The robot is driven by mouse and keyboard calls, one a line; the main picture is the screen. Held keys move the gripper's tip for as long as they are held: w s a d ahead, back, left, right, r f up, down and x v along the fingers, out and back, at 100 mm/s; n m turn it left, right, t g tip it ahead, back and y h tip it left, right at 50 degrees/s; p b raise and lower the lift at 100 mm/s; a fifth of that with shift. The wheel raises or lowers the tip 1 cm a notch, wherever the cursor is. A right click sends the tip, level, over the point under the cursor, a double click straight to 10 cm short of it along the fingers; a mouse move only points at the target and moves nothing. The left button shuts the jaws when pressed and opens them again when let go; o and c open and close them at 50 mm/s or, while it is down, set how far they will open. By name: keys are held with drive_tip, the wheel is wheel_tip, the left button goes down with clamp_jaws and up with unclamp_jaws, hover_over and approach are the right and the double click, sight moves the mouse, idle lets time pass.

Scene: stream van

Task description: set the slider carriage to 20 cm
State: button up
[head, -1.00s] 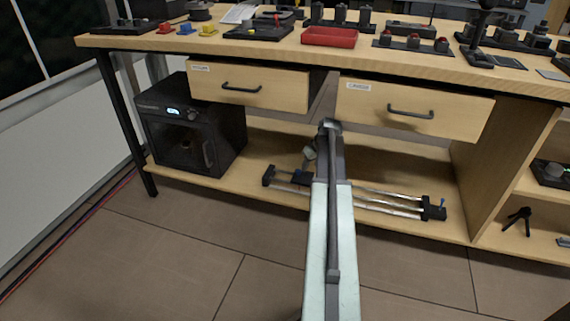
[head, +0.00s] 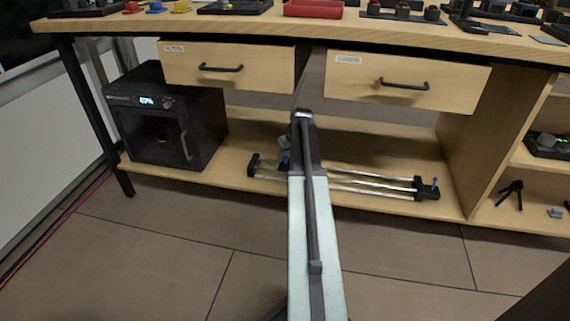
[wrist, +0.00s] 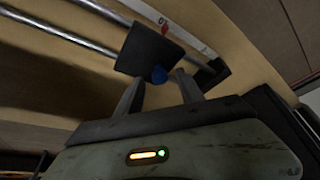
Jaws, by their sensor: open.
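The slider (head: 372,183) lies on the low shelf, its rails running left to right between dark end blocks. Its carriage is mostly hidden behind my arm in the head view; a bit of blue (head: 285,161) shows there, near the left end. In the wrist view the carriage (wrist: 148,50) is a dark plate on the rails (wrist: 60,38) with a blue knob (wrist: 159,75). My gripper (wrist: 158,79) is open, its fingers on either side of the blue knob. I cannot tell whether they touch it. A pale strip with a red mark (wrist: 165,25) runs beside the rails; no scale reading is legible.
An end block (wrist: 213,75) is close to the right finger. A black oven-like box (head: 165,120) stands left on the shelf. Two closed-looking drawers (head: 405,85) hang above under the worktop (head: 330,28). The floor in front is clear.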

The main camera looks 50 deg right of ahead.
drive_tip(key=shift+w+f, duration=0.15)
drive_tip(key=shift+f, duration=0.3)
drive_tip(key=shift+r, duration=0.15)
clamp_jaws()
idle(0.9)
